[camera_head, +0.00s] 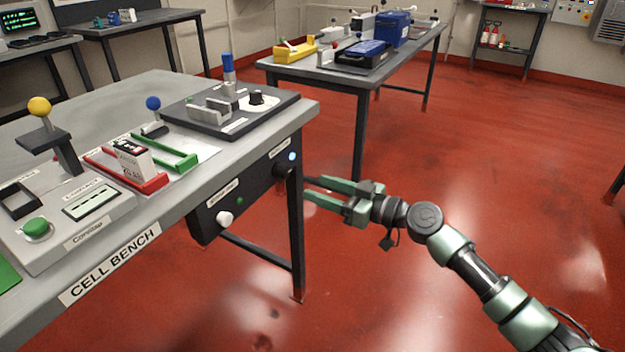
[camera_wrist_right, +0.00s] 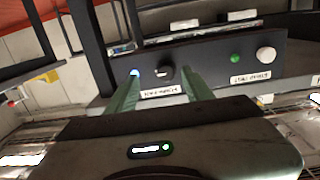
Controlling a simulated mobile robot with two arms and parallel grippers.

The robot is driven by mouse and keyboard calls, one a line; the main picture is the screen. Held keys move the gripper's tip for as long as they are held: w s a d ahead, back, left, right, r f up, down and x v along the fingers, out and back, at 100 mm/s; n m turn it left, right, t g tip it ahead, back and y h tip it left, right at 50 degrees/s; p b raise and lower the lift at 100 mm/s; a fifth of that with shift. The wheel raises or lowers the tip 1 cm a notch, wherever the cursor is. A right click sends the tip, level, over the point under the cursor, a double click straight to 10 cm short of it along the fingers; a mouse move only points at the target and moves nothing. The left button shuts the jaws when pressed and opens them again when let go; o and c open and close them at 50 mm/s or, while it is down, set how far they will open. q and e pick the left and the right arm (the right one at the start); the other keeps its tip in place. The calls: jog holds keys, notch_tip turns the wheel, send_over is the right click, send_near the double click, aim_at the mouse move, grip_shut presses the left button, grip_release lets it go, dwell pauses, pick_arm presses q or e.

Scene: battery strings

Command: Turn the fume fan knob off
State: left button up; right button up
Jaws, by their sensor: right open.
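A dark control panel (camera_head: 240,194) hangs under the cell bench's front edge. It has a white knob (camera_head: 225,218) beside a green light, and a black knob (camera_wrist_right: 165,73) beside a lit blue light (camera_head: 291,156). The labels are too small to read, so I cannot tell which knob is the fume fan's. My right gripper (camera_head: 307,188) is open and empty, just right of the bench's corner leg. In the right wrist view its fingers (camera_wrist_right: 161,78) appear on either side of the black knob, apart from it. My left gripper is out of view.
The bench top (camera_head: 100,95) carries a fixture with a black dial (camera_head: 256,97), red and green holders and a green button (camera_head: 36,228). The bench leg (camera_head: 297,240) stands close to my right gripper.

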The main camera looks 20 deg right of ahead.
aim_at(288, 171)
jog(key=shift+n+y, duration=0.3)
jog(key=w+a, duration=0.1)
jog(key=w+a+r+p, duration=0.1)
jog(key=w+a, duration=0.1)
jog(key=w+a+r, duration=0.1)
jog(key=w, duration=0.1)
jog(key=shift+a, duration=0.25)
jog(key=shift+w+a, duration=0.35)
jog(key=shift+w, duration=0.15)
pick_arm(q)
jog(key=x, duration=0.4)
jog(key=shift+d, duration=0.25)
pick_arm(e)
grip_shut()
